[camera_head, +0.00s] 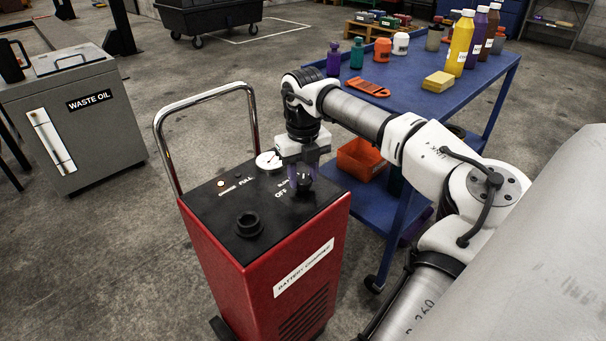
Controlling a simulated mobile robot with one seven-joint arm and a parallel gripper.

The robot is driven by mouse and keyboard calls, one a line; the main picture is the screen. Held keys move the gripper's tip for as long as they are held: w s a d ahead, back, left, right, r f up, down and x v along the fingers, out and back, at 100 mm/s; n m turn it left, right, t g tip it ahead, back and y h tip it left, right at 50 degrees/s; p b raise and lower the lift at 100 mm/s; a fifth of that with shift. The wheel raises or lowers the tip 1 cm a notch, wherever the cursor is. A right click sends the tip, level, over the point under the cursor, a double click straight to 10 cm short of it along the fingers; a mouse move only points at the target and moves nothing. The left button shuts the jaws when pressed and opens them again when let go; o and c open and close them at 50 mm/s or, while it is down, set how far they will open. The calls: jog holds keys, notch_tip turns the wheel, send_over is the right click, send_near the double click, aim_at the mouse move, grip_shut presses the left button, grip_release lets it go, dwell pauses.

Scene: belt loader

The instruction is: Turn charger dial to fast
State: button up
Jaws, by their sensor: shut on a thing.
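The battery charger (280,256) is a red box with a black top panel, a chrome push handle and a white "BATTERY CHARGER" label. Its dial (305,183) is a dark knob at the right of the top panel, with "OFF" and partly covered "SLOW" markings beside it. My gripper (303,181) points down over the panel and is shut on the dial. The fingers and the gripper body hide part of the dial and its markings. I cannot read the dial's pointer or see a "fast" marking.
A round gauge (268,162) and a black round fitting (248,223) sit on the same panel. The chrome handle (161,142) rises behind it. A blue cart (412,95) with bottles stands at right, and a waste oil tank (88,135) at left. Floor between is clear.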

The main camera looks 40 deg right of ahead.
aim_at(303, 179)
jog(key=shift+m, duration=1.2)
jog(key=o, duration=1)
jog(key=shift+r, duration=0.15)
notch_tip(303, 179, up, 14)
jog(key=p, duration=0.9)
jog(key=shift+f, duration=0.2)
